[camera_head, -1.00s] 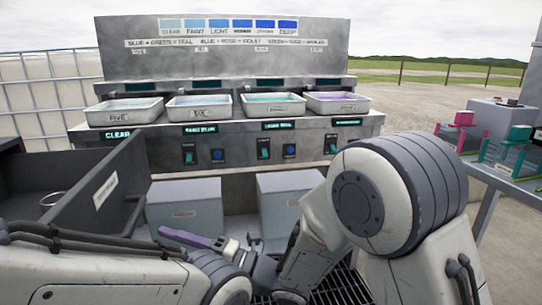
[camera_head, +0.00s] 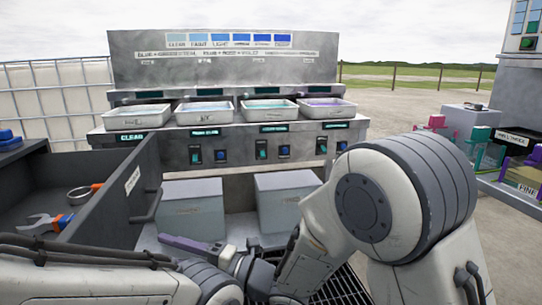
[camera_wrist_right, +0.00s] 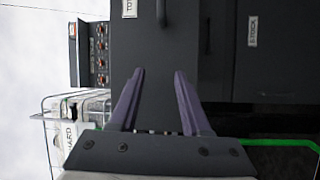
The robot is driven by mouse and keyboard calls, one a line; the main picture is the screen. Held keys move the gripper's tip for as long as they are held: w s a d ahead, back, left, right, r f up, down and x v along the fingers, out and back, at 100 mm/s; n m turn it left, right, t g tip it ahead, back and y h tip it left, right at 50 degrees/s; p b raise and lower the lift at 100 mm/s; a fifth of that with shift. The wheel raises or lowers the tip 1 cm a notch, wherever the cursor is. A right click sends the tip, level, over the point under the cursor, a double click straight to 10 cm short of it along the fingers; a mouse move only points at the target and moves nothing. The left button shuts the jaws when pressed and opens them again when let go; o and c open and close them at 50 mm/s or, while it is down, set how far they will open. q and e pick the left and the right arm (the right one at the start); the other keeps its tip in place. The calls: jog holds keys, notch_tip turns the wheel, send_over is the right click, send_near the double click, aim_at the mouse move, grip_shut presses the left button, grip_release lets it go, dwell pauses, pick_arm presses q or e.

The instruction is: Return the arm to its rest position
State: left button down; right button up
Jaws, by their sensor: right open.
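My right gripper (camera_head: 185,244) has purple fingers and shows low in the head view, in front of the grey bins. One finger shows clearly there; the other is mostly hidden. In the right wrist view the same gripper (camera_wrist_right: 158,74) is open, with nothing between its fingers and dark panels beyond. My right arm (camera_head: 410,200) is bent, with its large grey joint at the lower right. My left arm (camera_head: 80,280) lies along the bottom left; its gripper is not visible.
An open dark drawer (camera_head: 112,200) at left holds pliers (camera_head: 48,222) and a metal ring (camera_head: 82,194). Several trays of liquid stand on the metal bench (camera_head: 230,150). Two grey bins (camera_head: 192,210) (camera_head: 285,200) sit below. A side table (camera_head: 500,185) with coloured clamps stands at right.

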jog(key=w+d+r+m+t+h+p, duration=0.25)
jog(key=d+r+m+h+p, duration=0.95)
jog(key=p, duration=0.9)
jog(key=s+d+r+m+g+h+p, duration=0.2)
jog(key=s+d+r+m+p, duration=0.3)
jog(key=s+r+p, duration=0.3)
jog(key=s+d+r+m+g+h+p, duration=0.3)
jog(key=s+d+r+m+g+p, duration=0.2)
jog(key=s, duration=0.8)
notch_tip(320, 180, up, 3)
jog(key=d+m+p, duration=0.1)
jog(key=m+p, duration=0.1)
jog(key=p, duration=0.2)
jog(key=shift+s+d+r+h+p, duration=0.15)
jog(key=shift+s+r+h+p, duration=0.1)
jog(key=shift+h+p, duration=0.1)
